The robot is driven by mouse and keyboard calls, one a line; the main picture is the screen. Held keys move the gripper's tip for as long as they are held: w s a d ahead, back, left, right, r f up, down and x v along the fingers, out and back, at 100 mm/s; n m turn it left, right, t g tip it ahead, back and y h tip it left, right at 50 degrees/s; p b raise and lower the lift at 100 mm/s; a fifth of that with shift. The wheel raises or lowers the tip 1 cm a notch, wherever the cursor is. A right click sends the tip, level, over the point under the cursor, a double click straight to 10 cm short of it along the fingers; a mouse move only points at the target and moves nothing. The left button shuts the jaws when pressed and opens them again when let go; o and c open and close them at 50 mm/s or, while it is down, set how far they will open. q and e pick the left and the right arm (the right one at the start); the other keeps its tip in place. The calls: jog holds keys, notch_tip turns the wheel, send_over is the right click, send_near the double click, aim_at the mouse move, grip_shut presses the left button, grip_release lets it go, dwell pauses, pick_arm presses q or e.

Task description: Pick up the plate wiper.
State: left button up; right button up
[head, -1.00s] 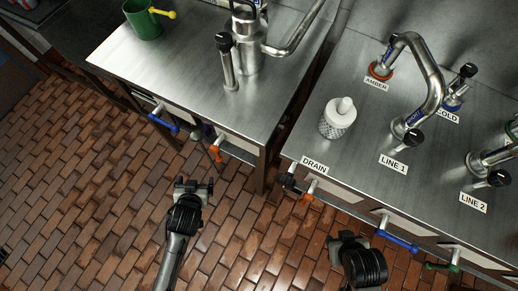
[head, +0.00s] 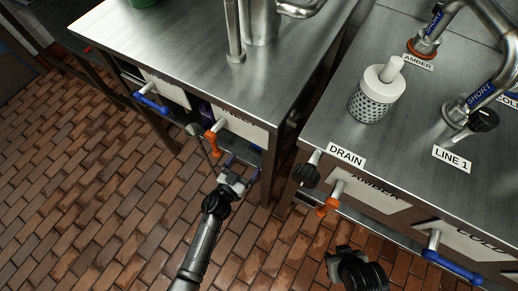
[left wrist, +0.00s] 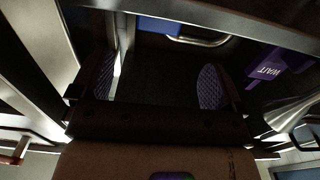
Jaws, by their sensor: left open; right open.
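I cannot surely pick out the plate wiper. A white dotted cylinder with a pale knobbed top (head: 377,93) stands upright on the right-hand steel counter, and I cannot tell whether it is the wiper. My left gripper (head: 238,174) is open at the front of the left-hand counter, below its top and close to the orange handle. In the left wrist view, the textured finger pads stand apart with nothing visible between them (left wrist: 167,85). My right gripper (head: 340,262) is open over the floor in front of the right-hand counter, away from the cylinder.
The left counter (head: 190,45) has a blue handle (head: 150,102) and an orange handle (head: 211,141) jutting from its front. The right counter has a black knob (head: 306,175), an orange handle (head: 328,207) and a blue handle (head: 450,267). A purple tag (left wrist: 272,68) shows in the left wrist view.

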aim_at(257, 147)
pick_arm(q)
jog(key=b+x, duration=0.1)
jog(key=x, duration=0.3)
jog(key=shift+w+d+b, duration=0.1)
jog(key=shift+w+b, duration=0.2)
jog(key=shift+w, duration=0.05)
jog(key=shift+w+d+f+b, duration=0.1)
jog(key=shift+w+d+b, duration=0.25)
jog(key=shift+w+b, duration=0.1)
jog(key=b+x, duration=0.2)
jog(key=x, duration=0.1)
jog(key=shift+w+d, duration=0.1)
jog(key=shift+d, duration=0.1)
jog(key=shift+w+d+r, duration=0.25)
jog(key=shift+w, duration=0.25)
jog(key=shift+s, duration=0.1)
jog(key=c, duration=1)
